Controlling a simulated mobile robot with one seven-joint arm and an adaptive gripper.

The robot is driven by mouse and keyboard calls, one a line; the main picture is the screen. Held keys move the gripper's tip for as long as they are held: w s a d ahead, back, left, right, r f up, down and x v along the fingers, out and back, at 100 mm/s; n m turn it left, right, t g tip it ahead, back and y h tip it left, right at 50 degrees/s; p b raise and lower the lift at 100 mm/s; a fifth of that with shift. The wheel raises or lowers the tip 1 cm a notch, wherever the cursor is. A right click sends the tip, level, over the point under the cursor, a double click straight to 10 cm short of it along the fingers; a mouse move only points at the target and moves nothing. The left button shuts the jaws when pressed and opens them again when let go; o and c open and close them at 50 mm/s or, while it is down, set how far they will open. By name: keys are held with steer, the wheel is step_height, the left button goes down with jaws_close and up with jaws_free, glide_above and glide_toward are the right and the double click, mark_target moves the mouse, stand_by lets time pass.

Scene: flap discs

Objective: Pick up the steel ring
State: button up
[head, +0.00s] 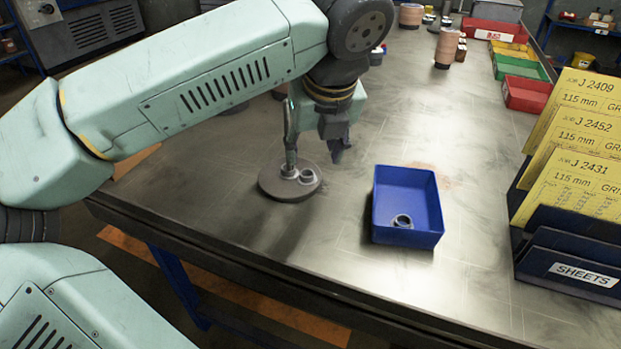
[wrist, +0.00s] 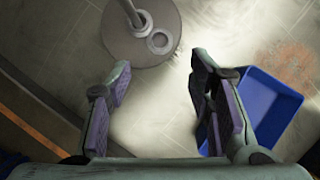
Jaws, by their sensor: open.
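A round grey base (head: 274,189) with an upright post stands on the bench, and it also shows at the top of the wrist view (wrist: 118,45). A small steel ring (head: 309,177) lies flat on the base beside the post, not around it; the wrist view shows it near the base's edge (wrist: 150,41). My gripper (head: 338,152) is open and empty above the bench, between base and bin. In the wrist view its fingers (wrist: 160,72) are spread, with the ring beyond their tips.
The blue bin is right of the base, partly behind the right finger in the wrist view (wrist: 277,98). A sheet holder (head: 570,265) with yellow job cards stands at the right edge. Coloured bins (head: 526,95) and disc stacks (head: 446,48) are farther back. The bench middle is clear.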

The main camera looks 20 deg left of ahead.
mark_target(308, 183)
steer(key=x, duration=0.3)
steer(key=shift+d+b, duration=0.1)
steer(key=shift+b, duration=0.3)
steer(key=shift+w+a+x, duration=0.1)
steer(key=shift+x, duration=1.25)
steer(key=shift+w+a+x, duration=0.1)
steer(key=shift+w+x, duration=0.05)
steer(key=shift+x, duration=1.15)
steer(key=shift+r, duration=0.2)
steer(key=shift+c, duration=0.4)
steer(key=c, duration=0.8)
steer(key=shift+c, duration=0.2)
steer(key=shift+r, duration=0.1)
